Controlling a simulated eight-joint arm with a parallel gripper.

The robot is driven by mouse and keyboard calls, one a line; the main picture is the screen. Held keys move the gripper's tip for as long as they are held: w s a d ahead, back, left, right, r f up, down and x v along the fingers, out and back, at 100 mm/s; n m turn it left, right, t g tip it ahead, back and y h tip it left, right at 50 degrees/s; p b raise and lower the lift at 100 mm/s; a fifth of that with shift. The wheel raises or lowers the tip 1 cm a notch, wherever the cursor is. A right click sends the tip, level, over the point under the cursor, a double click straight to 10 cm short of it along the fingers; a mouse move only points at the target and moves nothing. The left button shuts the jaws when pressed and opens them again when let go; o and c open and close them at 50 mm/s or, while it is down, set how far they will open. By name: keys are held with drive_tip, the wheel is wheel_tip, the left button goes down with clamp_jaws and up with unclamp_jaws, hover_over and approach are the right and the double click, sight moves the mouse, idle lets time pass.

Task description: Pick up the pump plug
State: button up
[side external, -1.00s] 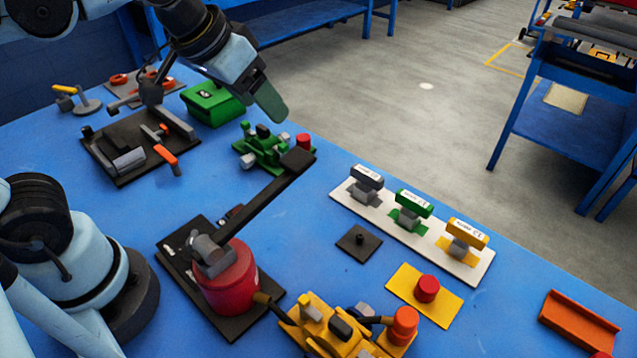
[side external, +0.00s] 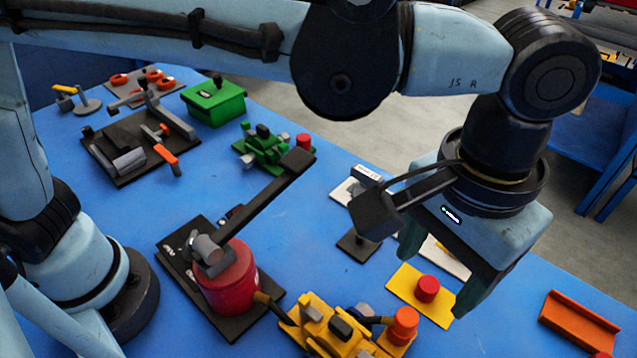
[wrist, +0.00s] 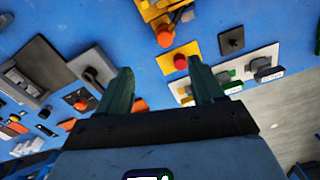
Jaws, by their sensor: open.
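A white strip (side external: 342,192) carries a row of labelled plugs. The grey plug (side external: 366,176) partly shows in the side view; my gripper hides the green and yellow ones there. The labels are too small to read, so I cannot tell which is the pump plug. My gripper (side external: 433,287) is open and empty, pointing down above the table near the strip. In the wrist view the fingers (wrist: 160,66) are spread apart.
A yellow plate with a red button (side external: 427,288) is close to my fingers. A black plate (side external: 352,248), a yellow machine (side external: 318,318), a red canister (side external: 228,285) and an orange bracket (side external: 578,326) stand around. Blue table is bare between the yellow plate and the bracket.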

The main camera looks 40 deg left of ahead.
sight(409, 316)
wheel_tip(409, 316, down, 10)
drive_tip(key=shift+w+a+f, duration=0.1)
drive_tip(key=shift+w, duration=0.05)
drive_tip(key=shift+w+a+f, duration=0.15)
drive_tip(key=shift+f, duration=1.2)
drive_tip(key=shift+w+a+f, duration=0.1)
drive_tip(key=shift+w+f, duration=0.05)
drive_tip(key=shift+f, duration=1.15)
clamp_jaws()
